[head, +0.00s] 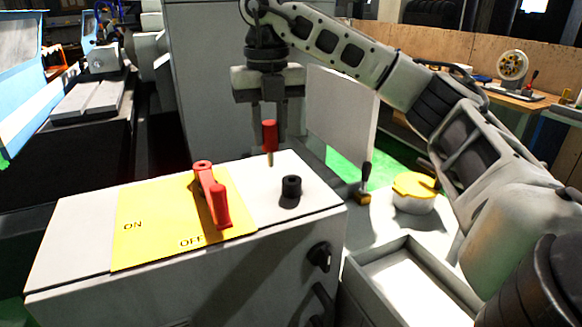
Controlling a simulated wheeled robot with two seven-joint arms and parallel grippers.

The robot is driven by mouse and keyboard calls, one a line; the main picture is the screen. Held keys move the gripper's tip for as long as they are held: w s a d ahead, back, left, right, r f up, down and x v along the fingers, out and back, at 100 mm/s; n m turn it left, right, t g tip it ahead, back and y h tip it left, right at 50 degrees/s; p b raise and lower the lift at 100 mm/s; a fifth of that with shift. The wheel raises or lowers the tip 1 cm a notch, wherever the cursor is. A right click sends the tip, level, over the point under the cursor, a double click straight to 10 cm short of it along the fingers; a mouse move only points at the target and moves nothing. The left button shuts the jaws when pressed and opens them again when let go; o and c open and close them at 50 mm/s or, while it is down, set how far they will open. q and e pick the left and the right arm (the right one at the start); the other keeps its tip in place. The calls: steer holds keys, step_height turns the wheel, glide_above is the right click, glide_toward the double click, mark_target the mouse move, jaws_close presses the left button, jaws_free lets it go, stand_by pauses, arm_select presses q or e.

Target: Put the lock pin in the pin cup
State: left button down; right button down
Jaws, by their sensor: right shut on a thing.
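The lock pin (270,137) has a red grip and a thin metal tip pointing down. My right gripper (270,122) is shut on the pin's red grip and holds it upright above the top of the grey cabinet. A small black cup (291,190), which looks like the pin cup, stands on the cabinet top, right of and nearer than the pin. The pin's tip appears apart from the cup. My left gripper is not in the head view.
A red switch lever (213,195) rises from a yellow ON/OFF plate (150,220) left of the cup. A white container with a yellow lid (415,187), a brush-like tool (365,185) and an open grey tray (408,255) lie to the right.

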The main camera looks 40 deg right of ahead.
steer(key=w+d+f, duration=0.1)
steer(key=d+f, duration=0.3)
steer(key=w+d+f, duration=0.1)
steer(key=d+f, duration=0.1)
steer(key=shift+w+d, duration=0.3)
steer(key=shift+d, duration=0.1)
steer(key=f, duration=0.2)
steer(key=d+f+p, duration=0.1)
steer(key=f, duration=0.1)
steer(key=shift+w+d+f, duration=0.1)
steer(key=shift+w, duration=0.1)
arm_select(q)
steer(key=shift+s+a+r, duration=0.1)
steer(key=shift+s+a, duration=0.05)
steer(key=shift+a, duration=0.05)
arm_select(e)
steer(key=shift+f, duration=0.15)
steer(key=shift+f, duration=0.2)
steer(key=c, duration=1.1)
jaws_free()
steer(key=shift+c, duration=0.2)
